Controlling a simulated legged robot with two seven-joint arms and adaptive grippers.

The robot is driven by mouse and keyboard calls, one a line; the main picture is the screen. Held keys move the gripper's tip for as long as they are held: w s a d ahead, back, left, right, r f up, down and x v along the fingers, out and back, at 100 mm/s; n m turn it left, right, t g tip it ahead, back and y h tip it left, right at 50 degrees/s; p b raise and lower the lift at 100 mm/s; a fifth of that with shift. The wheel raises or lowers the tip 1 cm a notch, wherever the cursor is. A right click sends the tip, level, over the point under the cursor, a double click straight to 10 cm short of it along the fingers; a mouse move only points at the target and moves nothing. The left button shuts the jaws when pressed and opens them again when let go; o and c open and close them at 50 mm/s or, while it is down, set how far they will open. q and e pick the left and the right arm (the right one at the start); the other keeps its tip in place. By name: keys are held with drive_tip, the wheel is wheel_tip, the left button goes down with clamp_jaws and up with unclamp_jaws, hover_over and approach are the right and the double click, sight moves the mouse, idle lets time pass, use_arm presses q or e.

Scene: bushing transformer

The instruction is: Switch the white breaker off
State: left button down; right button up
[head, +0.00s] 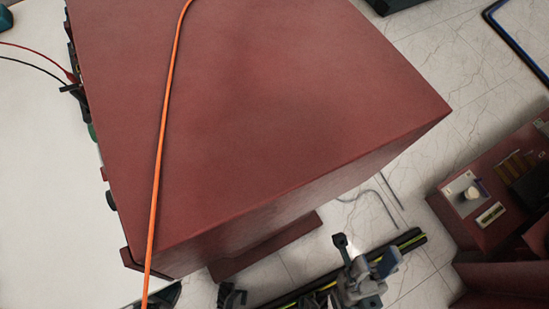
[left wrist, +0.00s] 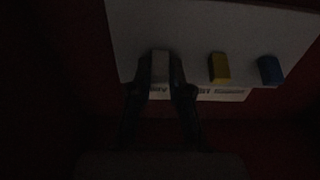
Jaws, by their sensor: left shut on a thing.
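The white breaker (left wrist: 160,66) is the leftmost of three coloured levers on a pale panel (left wrist: 190,25) in the dark left wrist view. My left gripper (left wrist: 161,88) has one dark finger on each side of this lever and is shut on it. The lever's exact tilt is hard to tell in the dim light. In the head view, the big red cabinet (head: 250,100) hides the breakers from sight. My right gripper (head: 363,252) is beside the cabinet's lower right side, with its fingertips apart and nothing between them.
A yellow breaker (left wrist: 219,68) and a blue breaker (left wrist: 270,70) sit right of the white one, with a label strip below. An orange cable (head: 163,130) crosses the cabinet top. Another red unit (head: 475,235) stands at the right, with tiled floor (head: 430,70) between.

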use_arm(q)
drive_tip(key=shift+a+f+t+h+b, duration=0.2)
drive_tip(key=shift+f+t+h+b, duration=0.15)
drive_tip(key=shift+f+t+h, duration=0.5)
drive_tip(key=c, duration=1.1)
unclamp_jaws()
drive_tip(key=shift+r, duration=0.25)
drive_tip(key=v, duration=1.2)
drive_tip(key=shift+a+f, duration=0.15)
